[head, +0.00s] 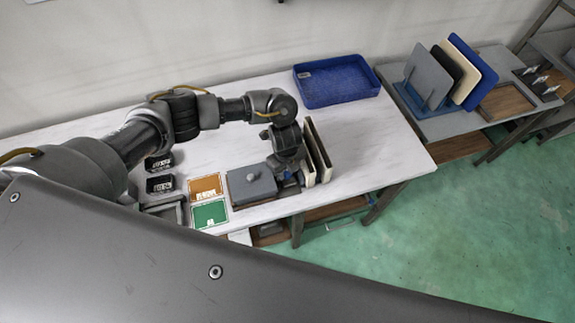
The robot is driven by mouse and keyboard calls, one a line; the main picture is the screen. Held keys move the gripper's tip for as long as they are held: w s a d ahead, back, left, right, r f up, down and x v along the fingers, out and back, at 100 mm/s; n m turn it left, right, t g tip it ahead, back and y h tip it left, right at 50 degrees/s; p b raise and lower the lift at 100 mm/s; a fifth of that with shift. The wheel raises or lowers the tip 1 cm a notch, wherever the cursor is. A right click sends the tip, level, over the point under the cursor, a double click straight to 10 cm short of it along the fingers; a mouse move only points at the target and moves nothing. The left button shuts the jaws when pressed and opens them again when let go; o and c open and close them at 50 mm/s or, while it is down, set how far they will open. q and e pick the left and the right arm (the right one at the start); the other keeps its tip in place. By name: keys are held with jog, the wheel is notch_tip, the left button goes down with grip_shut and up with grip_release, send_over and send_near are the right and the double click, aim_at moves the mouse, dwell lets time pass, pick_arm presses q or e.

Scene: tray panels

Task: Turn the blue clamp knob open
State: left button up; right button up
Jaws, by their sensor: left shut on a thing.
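My left gripper (289,171) points down at the front part of the table, between a grey block and two upright panels. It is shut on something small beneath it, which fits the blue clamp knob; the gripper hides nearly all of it. The grey block (252,187) with a round grey knob (251,177) on top stands just left of the gripper. The upright cream and dark panels (318,150) stand close on its right. My right gripper is not in view.
An orange card (206,186) and a green card (209,214) lie left of the block, with small black boxes (160,184) beyond. A blue tray (336,81) sits at the back. A side table (440,127) holds a rack of panels. The table's right part is clear.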

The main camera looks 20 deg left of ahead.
aim_at(287, 172)
pick_arm(q)
jog(key=shift+r+n+p, duration=0.1)
jog(key=shift+n+p, duration=0.55)
jog(key=shift+n, duration=0.35)
jog(key=o, duration=1)
notch_tip(287, 172, up, 11)
jog(key=p, duration=0.1)
jog(key=shift+f, duration=0.2)
jog(key=shift+s, duration=0.1)
